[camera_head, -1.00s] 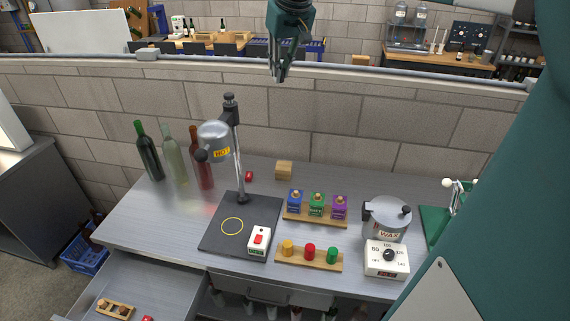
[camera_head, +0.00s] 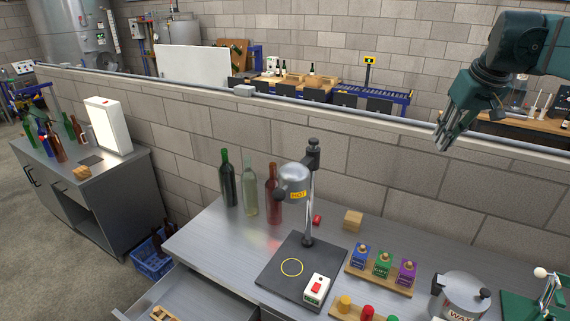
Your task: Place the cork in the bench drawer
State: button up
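The bench drawer (camera_head: 208,300) is pulled open at the lower left of the bench, partly cut off by the picture's bottom edge. A small wooden rack (camera_head: 163,313) lies in it, with its contents barely visible. I cannot pick out the cork with certainty. A small tan block (camera_head: 353,220) stands at the back of the bench by the wall, but it looks cube-shaped. My gripper (camera_head: 443,140) is raised at the upper right, pointing down and left, well clear of the bench things and far from the drawer. Nothing shows in it; its finger gap is unclear.
Three bottles (camera_head: 249,190) stand at the bench's back left. A heat lamp stand (camera_head: 308,205) rises from a dark base. Right of it are a rack of ink bottles (camera_head: 383,265), coloured stoppers and a wax pot (camera_head: 463,297). A low wall (camera_head: 180,130) runs behind.

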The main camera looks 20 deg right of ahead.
jog(key=s+d, duration=0.5)
jog(key=s, duration=0.2)
send_over(421, 271)
jog(key=s, duration=0.2)
notch_tip(421, 271, down, 38)
jog(key=shift+w+a+f, duration=0.1)
jog(key=shift+a+f, duration=0.1)
jog(key=shift+f, duration=0.85)
jog(key=shift+f, duration=2.9)
jog(key=shift+f, duration=0.1)
jog(key=shift+f+b, duration=0.4)
jog(key=shift+f, duration=1.6)
jog(key=shift+f, duration=0.15)
